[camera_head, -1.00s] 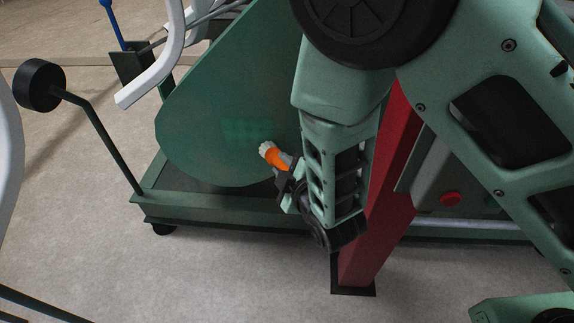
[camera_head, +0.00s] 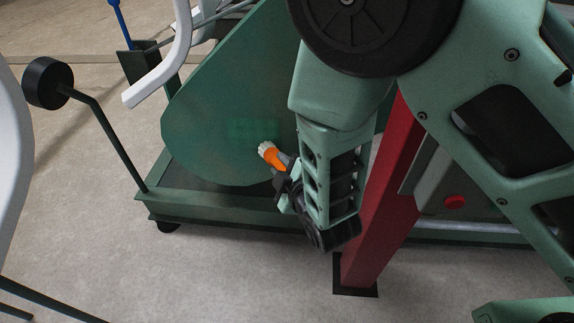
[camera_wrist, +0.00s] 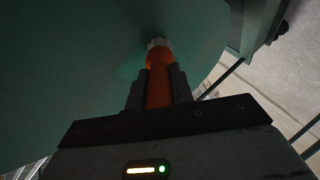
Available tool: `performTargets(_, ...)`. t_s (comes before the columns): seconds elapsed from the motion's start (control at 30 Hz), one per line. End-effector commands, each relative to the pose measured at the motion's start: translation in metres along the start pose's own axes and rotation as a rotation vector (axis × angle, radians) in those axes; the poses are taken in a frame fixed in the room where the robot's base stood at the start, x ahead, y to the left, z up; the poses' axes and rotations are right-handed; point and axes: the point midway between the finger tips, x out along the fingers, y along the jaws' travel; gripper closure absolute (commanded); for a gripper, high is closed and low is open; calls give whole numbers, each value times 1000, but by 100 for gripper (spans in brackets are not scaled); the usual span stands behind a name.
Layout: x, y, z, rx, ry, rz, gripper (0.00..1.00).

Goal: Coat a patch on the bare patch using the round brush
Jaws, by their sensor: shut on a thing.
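My gripper (camera_head: 282,170) is shut on the orange handle of the round brush (camera_head: 270,154), whose pale bristles point up and left at the green panel (camera_head: 205,120). A slightly brighter green patch (camera_head: 253,129) shows on the panel, just above and left of the bristles. In the wrist view the brush (camera_wrist: 159,85) stands straight out between the fingers (camera_wrist: 158,92), and its bristle tip is at or very near the panel surface (camera_wrist: 70,70). I cannot tell whether the bristles touch it.
The panel stands on a green wheeled base (camera_head: 220,207). A red post (camera_head: 383,200) stands right of my forearm, with a red button (camera_head: 454,202) beyond it. A black round pad on a bent rod (camera_head: 47,83) is at left. Open floor (camera_head: 130,275) lies in front.

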Motion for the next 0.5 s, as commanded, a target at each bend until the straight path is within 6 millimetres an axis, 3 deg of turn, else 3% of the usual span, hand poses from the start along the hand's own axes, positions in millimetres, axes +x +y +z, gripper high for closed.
performTargets(0.5, 4, -3, -8, 1, 0, 1, 100)
